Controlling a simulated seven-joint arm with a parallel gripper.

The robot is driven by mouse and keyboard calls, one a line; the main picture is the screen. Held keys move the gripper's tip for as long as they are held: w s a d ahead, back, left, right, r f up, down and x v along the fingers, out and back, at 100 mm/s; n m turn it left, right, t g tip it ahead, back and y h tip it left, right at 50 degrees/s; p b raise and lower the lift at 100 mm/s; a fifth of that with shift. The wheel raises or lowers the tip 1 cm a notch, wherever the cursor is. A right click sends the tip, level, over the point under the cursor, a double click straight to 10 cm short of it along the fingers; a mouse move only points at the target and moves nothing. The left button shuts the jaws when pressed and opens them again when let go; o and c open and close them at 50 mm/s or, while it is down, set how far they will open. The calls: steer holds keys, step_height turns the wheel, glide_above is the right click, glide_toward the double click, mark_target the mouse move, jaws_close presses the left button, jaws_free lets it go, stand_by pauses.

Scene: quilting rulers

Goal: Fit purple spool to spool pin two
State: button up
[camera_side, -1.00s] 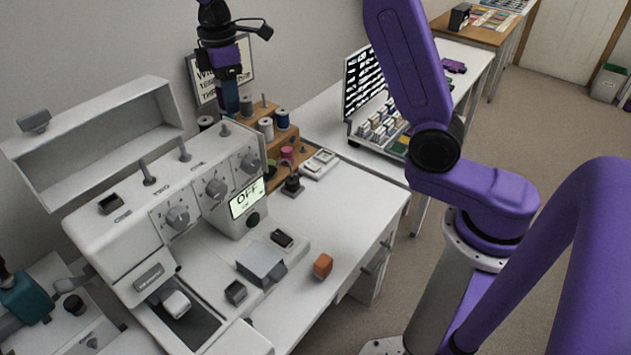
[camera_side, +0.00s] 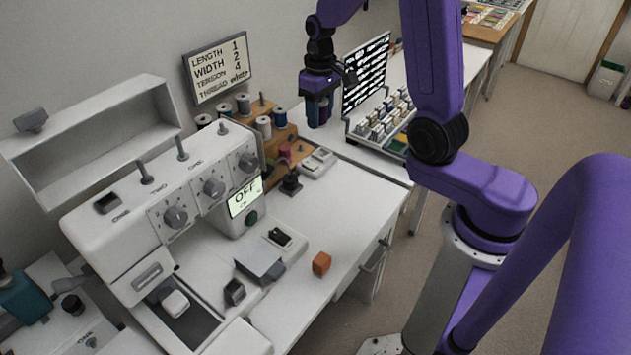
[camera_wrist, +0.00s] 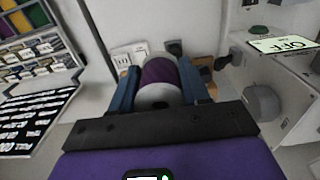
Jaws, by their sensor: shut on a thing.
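My gripper (camera_side: 318,110) hangs upright at the back of the white table, just right of the wooden spool rack. In the wrist view its blue fingers (camera_wrist: 160,92) are shut on the purple spool (camera_wrist: 160,73), which has pale ends. In the side view the spool is mostly hidden by the fingers. The white sewing machine (camera_side: 105,240) is at the left, well apart from my gripper. Bare grey spool pins stand on its top: a left pin (camera_side: 145,172), a middle pin (camera_side: 182,149) and a short one at the right (camera_side: 223,128). Their small labels are hard to match to pins.
The wooden rack (camera_side: 277,135) holds several spools and stands between machine and gripper. A settings sign (camera_side: 217,68) is behind. An open case (camera_side: 385,125) with a black list stands to the right. An orange block (camera_side: 321,264) lies near the front edge. The machine's display reads OFF.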

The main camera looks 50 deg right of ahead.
steer(key=o, duration=0.6)
steer(key=c, duration=0.3)
steer(key=shift+n, duration=0.3)
steer(key=w+a+r, duration=0.2)
steer(key=a+r, duration=0.2)
steer(key=a, duration=0.1)
steer(key=w+a+r, duration=0.3)
steer(key=a+r, duration=0.1)
steer(key=a, duration=0.2)
steer(key=w+a+r, duration=0.3)
steer(key=a+r, duration=0.1)
steer(key=a, duration=0.1)
steer(key=shift+w+a, duration=0.25)
steer(key=a+r+n, duration=0.2)
steer(key=a+n, duration=0.2)
steer(key=a, duration=0.7)
steer(key=a+r+n, duration=0.3)
steer(key=a, duration=0.8)
steer(key=shift+w+n, duration=0.4)
steer(key=shift+r, duration=0.1)
